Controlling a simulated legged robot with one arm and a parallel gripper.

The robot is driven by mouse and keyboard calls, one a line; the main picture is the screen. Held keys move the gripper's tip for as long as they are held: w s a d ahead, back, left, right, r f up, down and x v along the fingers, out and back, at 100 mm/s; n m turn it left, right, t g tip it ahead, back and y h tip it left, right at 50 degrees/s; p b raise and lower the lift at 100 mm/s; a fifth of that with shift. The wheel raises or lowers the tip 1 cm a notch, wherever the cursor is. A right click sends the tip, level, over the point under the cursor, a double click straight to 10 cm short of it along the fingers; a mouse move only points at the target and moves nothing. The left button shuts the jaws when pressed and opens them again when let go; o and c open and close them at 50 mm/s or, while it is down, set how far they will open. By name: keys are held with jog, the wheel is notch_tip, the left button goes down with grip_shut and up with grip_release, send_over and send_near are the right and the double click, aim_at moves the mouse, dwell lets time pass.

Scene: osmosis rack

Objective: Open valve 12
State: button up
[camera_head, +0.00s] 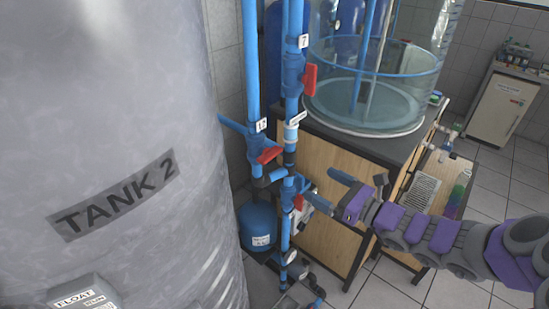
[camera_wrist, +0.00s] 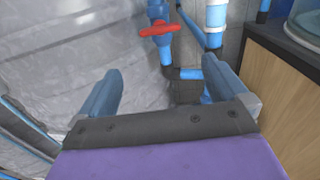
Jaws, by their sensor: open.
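Valve 12 is on a blue vertical pipe just right of the tank in the head view, under a white tag (camera_head: 261,125) that appears to read 12. Its red handle (camera_head: 269,155) sticks out sideways across the pipe. A red handle, apparently the same one, lies across the blue pipe at the top middle of the wrist view (camera_wrist: 159,29). My gripper (camera_head: 328,189) is open and empty, to the right of and lower than that handle in the head view. In the wrist view my two fingers (camera_wrist: 163,66) are wide apart, with the handle beyond them and not touched.
Valve 7's red handle (camera_head: 310,79) and another red handle (camera_head: 299,202) are on the neighbouring pipe. The grey tank 2 (camera_head: 110,110) fills the left. A wooden cabinet (camera_head: 330,165) carrying a clear tank (camera_head: 370,90) stands behind my gripper. Open tiled floor lies at right.

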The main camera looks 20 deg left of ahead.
aim_at(274, 157)
jog(key=shift+b+x, duration=1.7)
jog(key=shift+x, duration=6.75)
jog(key=shift+w+r, duration=0.1)
jog(key=shift+c, duration=0.4)
jog(key=c, duration=0.7)
jog(key=shift+o, duration=0.2)
